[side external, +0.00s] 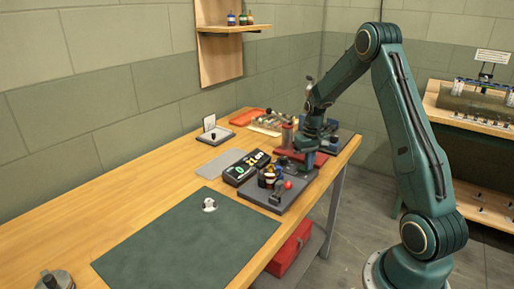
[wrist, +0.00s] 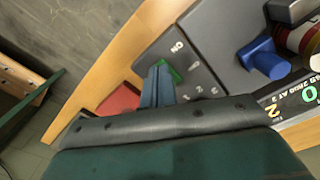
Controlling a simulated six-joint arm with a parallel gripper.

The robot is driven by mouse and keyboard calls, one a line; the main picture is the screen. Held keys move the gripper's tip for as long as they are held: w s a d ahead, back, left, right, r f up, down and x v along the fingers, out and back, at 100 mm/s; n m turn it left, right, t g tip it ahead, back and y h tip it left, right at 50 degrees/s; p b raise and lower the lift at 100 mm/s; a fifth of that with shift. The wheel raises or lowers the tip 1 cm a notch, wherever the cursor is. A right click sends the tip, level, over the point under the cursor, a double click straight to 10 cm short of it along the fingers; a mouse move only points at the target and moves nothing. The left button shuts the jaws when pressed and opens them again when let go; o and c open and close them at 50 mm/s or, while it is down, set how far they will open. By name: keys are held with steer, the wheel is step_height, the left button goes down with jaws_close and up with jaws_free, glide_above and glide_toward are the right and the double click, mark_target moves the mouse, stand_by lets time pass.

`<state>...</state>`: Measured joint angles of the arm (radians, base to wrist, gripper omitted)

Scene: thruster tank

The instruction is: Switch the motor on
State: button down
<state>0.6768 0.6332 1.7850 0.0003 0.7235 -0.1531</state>
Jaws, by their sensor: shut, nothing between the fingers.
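A grey panel (wrist: 198,75) with pale numbers and marks shows in the wrist view. A small green part (wrist: 172,71) is at the tips of my gripper (wrist: 158,76). It may be a knob or switch lever; my fingers hide some of it, and I cannot tell whether they touch it. My gripper is shut and empty, low over the panel. In the side view my gripper (side external: 308,158) is low over the right end of the bench, and the panel is too small to make out. A black display box (side external: 247,167) shows lit digits and also appears in the wrist view (wrist: 303,100).
A dark base (side external: 262,196) with a red-balled lever (side external: 288,185) and bottles stands near the gripper. A blue cylinder (wrist: 262,58) shows in the wrist view. A green mat (side external: 185,240) with a small white item lies at the bench's front left. Bare wood lies behind it.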

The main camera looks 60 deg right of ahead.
stand_by(0.3)
steer(key=shift+r, duration=3.4)
